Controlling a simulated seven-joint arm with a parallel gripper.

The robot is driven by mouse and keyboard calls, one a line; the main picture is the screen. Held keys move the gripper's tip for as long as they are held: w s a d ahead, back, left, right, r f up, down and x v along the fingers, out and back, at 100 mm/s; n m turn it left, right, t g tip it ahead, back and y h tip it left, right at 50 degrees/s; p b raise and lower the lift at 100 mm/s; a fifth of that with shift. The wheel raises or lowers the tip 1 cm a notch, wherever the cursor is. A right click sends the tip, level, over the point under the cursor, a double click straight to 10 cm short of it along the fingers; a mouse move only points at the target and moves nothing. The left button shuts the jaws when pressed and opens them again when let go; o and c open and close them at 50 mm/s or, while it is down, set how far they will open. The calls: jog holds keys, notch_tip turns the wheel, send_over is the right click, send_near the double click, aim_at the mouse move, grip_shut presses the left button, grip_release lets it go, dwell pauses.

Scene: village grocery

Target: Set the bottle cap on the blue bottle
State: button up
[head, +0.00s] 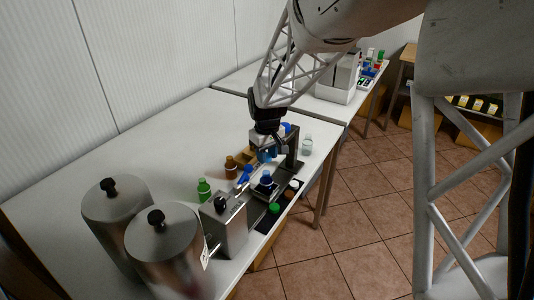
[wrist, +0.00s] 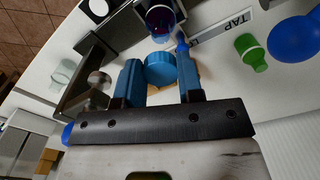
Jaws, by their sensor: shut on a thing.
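My gripper (head: 266,155) has blue fingers and is shut on a blue bottle cap (wrist: 160,69), seen between the fingers in the wrist view (wrist: 159,62). The blue bottle (head: 265,181) stands upright on a metal fixture, below my gripper in the head view. In the wrist view the blue bottle's open mouth (wrist: 160,20) shows just beyond the fingertips. The cap is apart from the bottle in the picture; their height gap is hard to tell. In the head view the cap is hard to make out between the fingers.
A dark upright post (head: 293,146) stands close to my gripper. A grey box with a black knob (head: 224,228) is on the other side of the bottle. Green (head: 204,190), brown (head: 231,168) and clear (head: 307,146) bottles stand around. Two metal canisters (head: 116,225) fill the near left.

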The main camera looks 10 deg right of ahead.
aim_at(267, 173)
jog(key=shift+f, duration=2.45)
jog(key=shift+f, duration=0.75)
dwell(1.1)
jog(key=o, duration=1.4)
jog(key=shift+c, duration=0.2)
jog(key=shift+r, duration=0.2)
jog(key=shift+r, duration=3.3)
